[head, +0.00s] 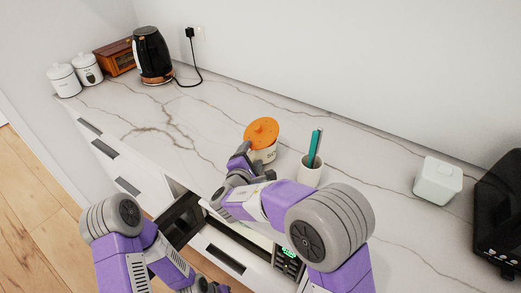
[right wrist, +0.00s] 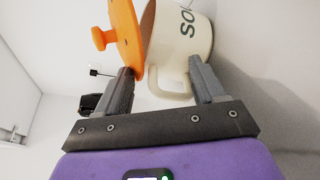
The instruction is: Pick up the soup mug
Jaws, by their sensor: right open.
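The soup mug (head: 268,155) is cream with dark lettering and an orange lid (head: 262,131) over its top. It stands on the marble counter and is partly hidden by my right gripper (head: 241,162). In the right wrist view the mug (right wrist: 190,45) fills the upper middle, with its handle (right wrist: 153,80) pointing toward the gripper. My right gripper (right wrist: 161,75) is open, one finger on each side of the handle; whether they touch it cannot be told. The lid (right wrist: 126,35) is close to one fingertip. My left gripper (head: 207,286) is partly visible at the bottom edge; its jaws are unclear.
A white cup (head: 309,174) holding teal items stands just right of the mug. A pale box (head: 438,180) and a black appliance (head: 503,215) are farther right. A black kettle (head: 152,55) and two white canisters (head: 64,80) stand far left. The counter's left middle (head: 170,125) is clear.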

